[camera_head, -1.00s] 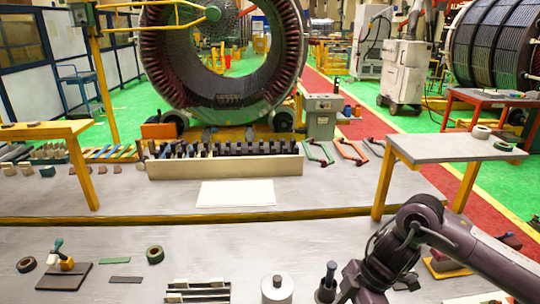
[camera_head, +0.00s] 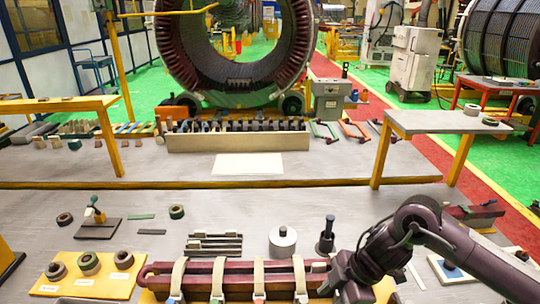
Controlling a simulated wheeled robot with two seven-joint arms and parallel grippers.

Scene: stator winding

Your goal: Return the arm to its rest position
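My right arm (camera_head: 440,240), dark purple, comes in from the right edge and reaches over the near workbench (camera_head: 330,205). Its gripper end is low at the bottom of the head view, at the right end of a long dark red coil (camera_head: 207,283) wrapped with pale straps. The fingers are hidden or too small to make out, and I cannot tell whether they touch the coil. My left arm and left gripper are not in view.
A white cylinder (camera_head: 282,242) and a dark upright tool (camera_head: 326,236) stand left of my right arm. A yellow board with rings (camera_head: 88,263) lies at the left. A white-based block (camera_head: 452,269) lies near the forearm.

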